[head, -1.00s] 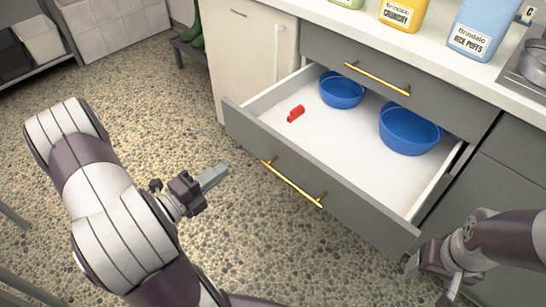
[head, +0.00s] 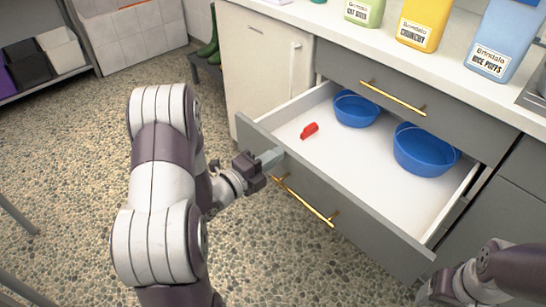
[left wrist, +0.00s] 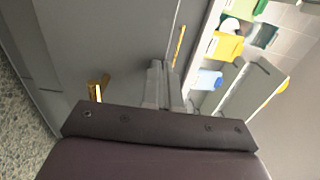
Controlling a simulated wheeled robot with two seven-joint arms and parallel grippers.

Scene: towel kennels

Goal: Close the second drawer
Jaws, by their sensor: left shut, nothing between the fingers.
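The second drawer (head: 350,208) is pulled well out below a closed top drawer (head: 400,95). It has a grey front, a gold bar handle (head: 305,202) and a white inside. Two blue bowls (head: 425,150) and a small red object (head: 310,130) lie in it. My left gripper (head: 272,158) is shut and empty, its tips at the left part of the drawer front, above the handle's left end. In the left wrist view, the shut fingers (left wrist: 163,85) are close to the grey front; contact is unclear. My right gripper (head: 435,290) is low at the right, near the drawer's right corner; its fingers are unclear.
The counter holds a green container (head: 364,12), a yellow container (head: 424,24) and a blue container (head: 495,40). A white cabinet door (head: 265,65) stands left of the drawers. Pebbled floor (head: 70,170) is open at the left. Green boots (head: 210,45) stand at the back.

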